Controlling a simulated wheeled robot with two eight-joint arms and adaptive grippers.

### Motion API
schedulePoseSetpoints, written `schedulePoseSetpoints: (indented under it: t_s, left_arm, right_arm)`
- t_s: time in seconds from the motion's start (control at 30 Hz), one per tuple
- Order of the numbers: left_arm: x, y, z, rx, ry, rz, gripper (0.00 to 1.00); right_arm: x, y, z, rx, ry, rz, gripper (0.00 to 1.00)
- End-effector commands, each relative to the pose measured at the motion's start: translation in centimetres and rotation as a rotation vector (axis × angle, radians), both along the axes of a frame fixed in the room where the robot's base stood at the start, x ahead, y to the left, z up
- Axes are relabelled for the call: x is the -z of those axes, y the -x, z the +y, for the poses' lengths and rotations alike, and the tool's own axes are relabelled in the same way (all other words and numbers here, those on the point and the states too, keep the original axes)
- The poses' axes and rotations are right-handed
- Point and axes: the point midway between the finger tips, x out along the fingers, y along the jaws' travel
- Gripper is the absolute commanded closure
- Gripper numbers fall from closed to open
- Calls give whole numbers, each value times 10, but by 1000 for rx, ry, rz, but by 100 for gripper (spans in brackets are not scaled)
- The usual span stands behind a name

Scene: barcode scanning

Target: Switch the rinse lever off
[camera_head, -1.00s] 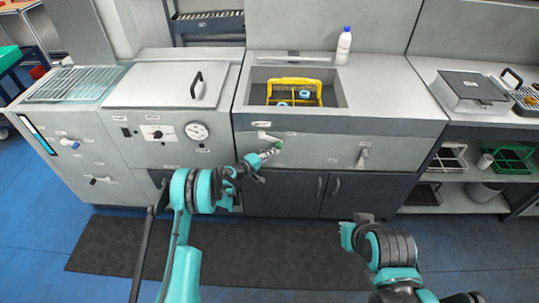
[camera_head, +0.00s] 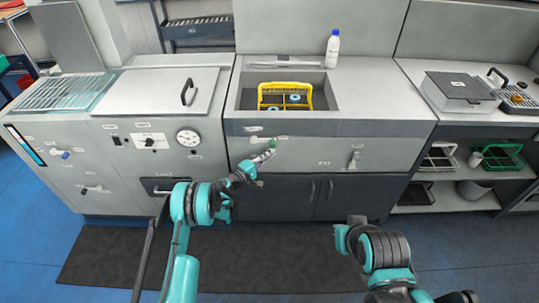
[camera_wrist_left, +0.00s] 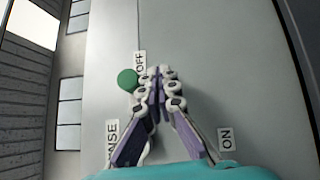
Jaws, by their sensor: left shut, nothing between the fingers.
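The rinse lever (camera_head: 258,138) is on the sink unit's front panel, below the basin. Its handle lies nearly level, with a green knob (camera_head: 272,143) at its right end in the head view. In the left wrist view the green knob (camera_wrist_left: 128,79) is close beside the OFF label (camera_wrist_left: 140,64), away from the ON label (camera_wrist_left: 226,139); the fingers hide most of the lever. My left gripper (camera_head: 269,154) is shut and empty, just below the knob; in the wrist view its fingertips (camera_wrist_left: 160,76) are right beside it. Contact is unclear.
The basin holds a yellow rack (camera_head: 285,105) with small blue-white items. A white bottle (camera_head: 332,48) stands behind it. Another lever (camera_head: 353,160) is farther right on the panel. Dark cupboard doors (camera_head: 290,197) are below. My right arm is at the lower right, clear of the panel.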

Motion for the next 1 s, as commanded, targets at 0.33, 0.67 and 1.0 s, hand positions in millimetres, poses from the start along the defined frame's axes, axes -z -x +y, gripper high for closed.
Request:
schedulePoseSetpoints:
  t_s: [0.33,0.67,1.0]
  left_arm:
    - [1,7,9,-2,-1,-1,100]
    - [5,56,58,-3,0,0,100]
    - [8,84,84,0,-1,1,100]
  right_arm:
    - [0,0,0,0,0,0,100]
    - [0,0,0,0,0,0,100]
    - [0,0,0,0,0,0,100]
